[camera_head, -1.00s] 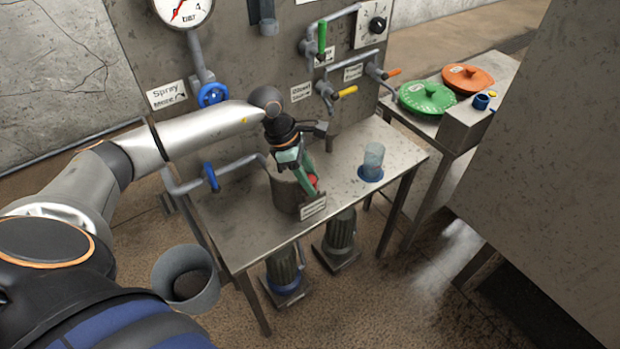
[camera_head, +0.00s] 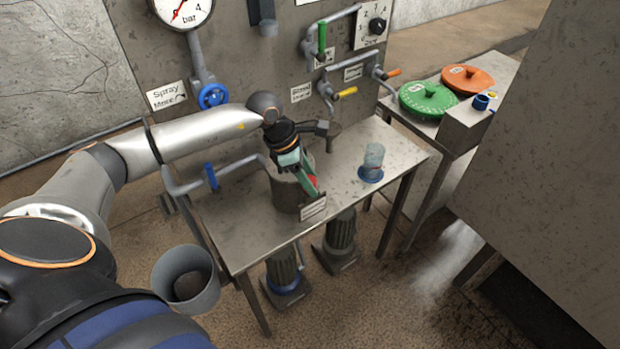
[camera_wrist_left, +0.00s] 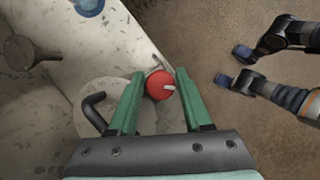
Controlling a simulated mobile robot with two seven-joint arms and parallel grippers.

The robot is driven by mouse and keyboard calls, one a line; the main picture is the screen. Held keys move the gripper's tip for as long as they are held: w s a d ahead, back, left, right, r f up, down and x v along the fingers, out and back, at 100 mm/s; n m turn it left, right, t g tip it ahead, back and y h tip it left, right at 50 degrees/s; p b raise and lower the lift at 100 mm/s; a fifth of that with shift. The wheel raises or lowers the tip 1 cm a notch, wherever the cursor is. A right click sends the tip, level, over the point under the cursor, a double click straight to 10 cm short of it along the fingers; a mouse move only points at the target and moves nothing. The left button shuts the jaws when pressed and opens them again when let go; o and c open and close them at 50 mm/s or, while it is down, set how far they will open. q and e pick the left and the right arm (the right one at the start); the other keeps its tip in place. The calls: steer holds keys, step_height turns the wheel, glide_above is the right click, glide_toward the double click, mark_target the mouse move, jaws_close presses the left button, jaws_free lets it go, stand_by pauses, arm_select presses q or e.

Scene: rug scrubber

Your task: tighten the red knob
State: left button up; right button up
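The red knob (camera_wrist_left: 160,86) is round with a pale pointer in the left wrist view. It sits at the side of a grey cylindrical pot (camera_head: 285,195) on the metal table. In the head view only a small bit of the knob (camera_head: 313,181) shows past my fingers. My left gripper (camera_wrist_left: 160,73) has its two green fingers apart, one on each side of the knob. The left gripper also shows in the head view (camera_head: 310,182), reaching down over the pot.
A small label plate (camera_head: 313,208) stands at the pot's front. A clear glass (camera_head: 373,158) stands on a blue disc to the right. Blue-handled piping (camera_head: 211,177) runs along the table's left. A grey bucket (camera_head: 186,279) is on the floor. The table (camera_head: 405,152) has free room at right.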

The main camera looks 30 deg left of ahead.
arm_select(q)
steer(key=o, duration=0.3)
steer(key=shift+a, duration=0.1)
stand_by(0.3)
